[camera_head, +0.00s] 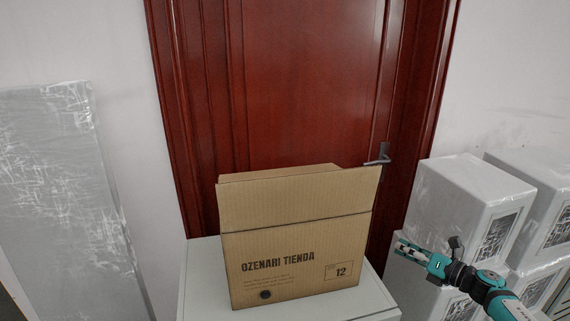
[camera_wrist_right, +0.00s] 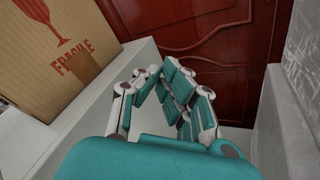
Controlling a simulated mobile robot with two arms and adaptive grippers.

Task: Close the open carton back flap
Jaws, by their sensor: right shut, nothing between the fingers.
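A brown cardboard carton (camera_head: 300,262) printed "OZENARI TIENDA" stands upright on a white surface. Its near flap (camera_head: 295,200) is raised and hides the opening. Behind it, the top strip of the back flap (camera_head: 280,173) shows, also standing up; the rest of it is hidden. In the right wrist view, the carton side (camera_wrist_right: 60,45) with a red "FRAGILE" print is at upper left. My right gripper (camera_head: 402,247) is to the right of the carton, apart from it. It is shut and empty, as its fingers (camera_wrist_right: 158,72) show in the wrist view. My left gripper is out of view.
The white support (camera_head: 195,275) has narrow bare margins around the carton. A dark red door (camera_head: 300,80) with a handle (camera_head: 378,158) is behind it. Wrapped white boxes (camera_head: 455,195) are stacked on the right. A wrapped panel (camera_head: 60,190) leans on the left wall.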

